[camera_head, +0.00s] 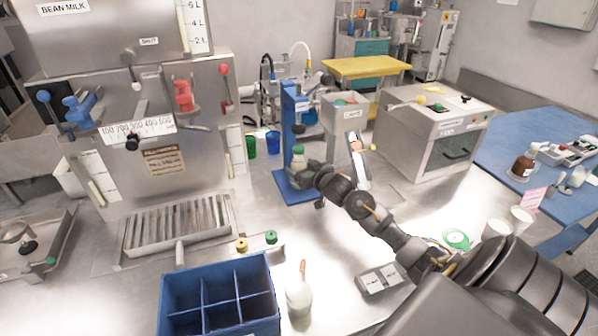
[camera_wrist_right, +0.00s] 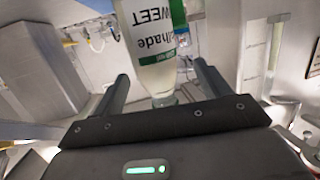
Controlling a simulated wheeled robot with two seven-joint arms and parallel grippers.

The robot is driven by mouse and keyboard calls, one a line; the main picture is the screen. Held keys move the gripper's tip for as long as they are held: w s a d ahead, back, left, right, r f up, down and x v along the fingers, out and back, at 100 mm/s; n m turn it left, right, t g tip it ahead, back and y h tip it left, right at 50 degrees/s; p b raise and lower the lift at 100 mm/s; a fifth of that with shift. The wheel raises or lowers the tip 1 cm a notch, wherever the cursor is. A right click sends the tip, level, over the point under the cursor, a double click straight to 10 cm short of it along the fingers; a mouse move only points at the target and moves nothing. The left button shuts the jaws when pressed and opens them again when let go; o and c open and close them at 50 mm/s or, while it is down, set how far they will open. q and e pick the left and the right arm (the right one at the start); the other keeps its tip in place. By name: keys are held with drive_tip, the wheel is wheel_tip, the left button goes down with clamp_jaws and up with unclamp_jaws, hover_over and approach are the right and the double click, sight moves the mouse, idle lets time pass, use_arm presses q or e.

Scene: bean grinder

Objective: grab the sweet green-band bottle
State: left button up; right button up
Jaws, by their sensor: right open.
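The green-band bottle (camera_wrist_right: 155,55) shows large in the right wrist view, with a white label reading "WEET" and "hade" upside down in the picture, and clear liquid. In the head view a small pale bottle with a green top (camera_head: 298,157) stands at the blue stand (camera_head: 290,115). My right gripper (camera_head: 306,169) is right at it, its far side partly hidden. In the right wrist view the two dark fingers are spread, one on each side of the bottle, with gaps visible. I cannot tell if either touches it. My left gripper is not in view.
A steel dispenser (camera_head: 165,100) stands at the left. Green (camera_head: 250,146) and blue (camera_head: 273,143) cups stand behind. A grey machine (camera_head: 432,135) is at the back right.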

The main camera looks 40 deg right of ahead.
drive_tip(key=x, duration=0.4)
drive_tip(key=shift+w+d+f+p, duration=0.15)
drive_tip(key=shift+w+d+p, duration=0.1)
drive_tip(key=shift+w+p, duration=0.1)
drive_tip(key=shift+c, duration=0.4)
drive_tip(key=c, duration=1)
